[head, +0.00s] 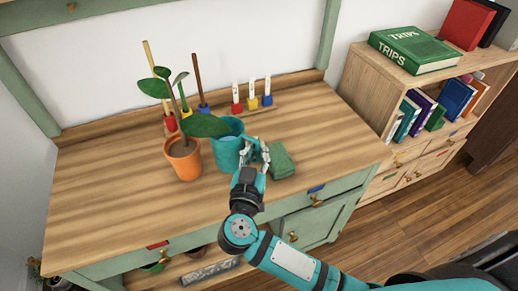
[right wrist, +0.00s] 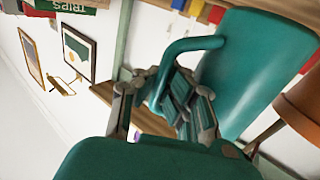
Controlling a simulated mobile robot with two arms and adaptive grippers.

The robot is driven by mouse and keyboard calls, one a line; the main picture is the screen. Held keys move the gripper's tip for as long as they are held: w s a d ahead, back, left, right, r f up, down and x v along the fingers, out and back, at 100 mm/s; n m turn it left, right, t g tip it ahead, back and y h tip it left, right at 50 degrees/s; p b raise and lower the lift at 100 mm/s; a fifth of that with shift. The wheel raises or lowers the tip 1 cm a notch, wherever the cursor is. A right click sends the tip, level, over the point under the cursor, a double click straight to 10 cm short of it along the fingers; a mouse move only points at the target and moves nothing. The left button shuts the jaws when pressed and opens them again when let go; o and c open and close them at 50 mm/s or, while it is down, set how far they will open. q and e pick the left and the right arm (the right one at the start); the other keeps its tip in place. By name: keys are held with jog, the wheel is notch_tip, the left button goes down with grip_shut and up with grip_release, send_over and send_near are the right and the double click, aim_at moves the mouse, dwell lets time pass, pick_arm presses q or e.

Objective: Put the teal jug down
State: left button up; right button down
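The teal jug (head: 227,152) is upright over the wooden desktop, just right of the potted plant. I cannot tell whether its base touches the wood. My right gripper (head: 257,152) is at the jug's right side, on its handle. In the right wrist view, the jug (right wrist: 245,75) fills the upper right, and its handle passes between the fingers of my right gripper (right wrist: 160,100), which are closed around it. The fingers hide part of the handle. My left gripper is not in view.
An orange pot (head: 183,163) with a leafy plant stands close left of the jug. Several coloured holders stand along the back. The desktop's left front (head: 105,215) and right side (head: 335,140) are clear.

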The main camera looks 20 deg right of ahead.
jog(key=shift+w+d+f+b, duration=0.25)
jog(key=shift+w+d+f, duration=0.15)
jog(key=shift+w+f, duration=0.4)
jog(key=shift+w+d+f+b, duration=0.2)
jog(key=shift+w+d+f, duration=0.3)
jog(key=shift+f, duration=0.4)
jog(key=shift+a+f, duration=0.15)
jog(key=c, duration=1.5)
grip_release()
